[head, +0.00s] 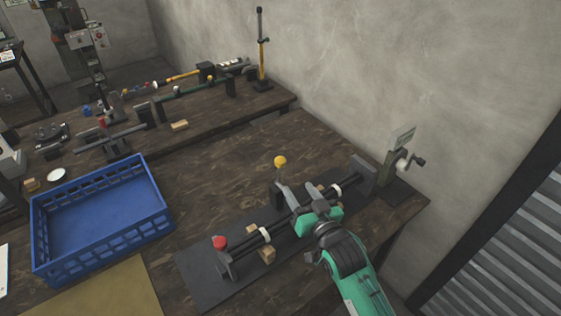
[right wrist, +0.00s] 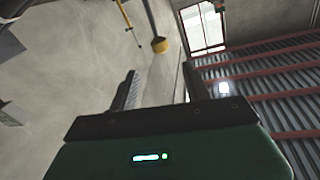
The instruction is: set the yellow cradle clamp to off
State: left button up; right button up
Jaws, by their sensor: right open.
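The yellow cradle clamp shows in the head view as a short upright lever with a round yellow knob (head: 280,161), on the far side of a dark rod fixture. In the right wrist view the yellow knob (right wrist: 159,45) is ahead of the fingers, on a grey stem. My right gripper (head: 284,194) reaches in over the fixture from the lower right. Its two fingers are apart in the right wrist view (right wrist: 160,88), with nothing held between them. The arm and gripper hide part of the rods and the lever's foot. My left gripper is out of view.
A red knob (head: 219,242) stands at the fixture's near left end. A post with a crank (head: 404,163) stands to the right. A blue crate (head: 105,249) is on the left, and more rod fixtures are behind.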

aim_at(283, 166)
jog(key=p+x, duration=0.2)
jog(key=x, duration=1)
jog(key=shift+w+a+f, duration=0.1)
jog(key=shift+w+a, duration=0.05)
jog(key=shift+w, duration=0.1)
jog(key=shift+c, duration=0.4)
grip_shut()
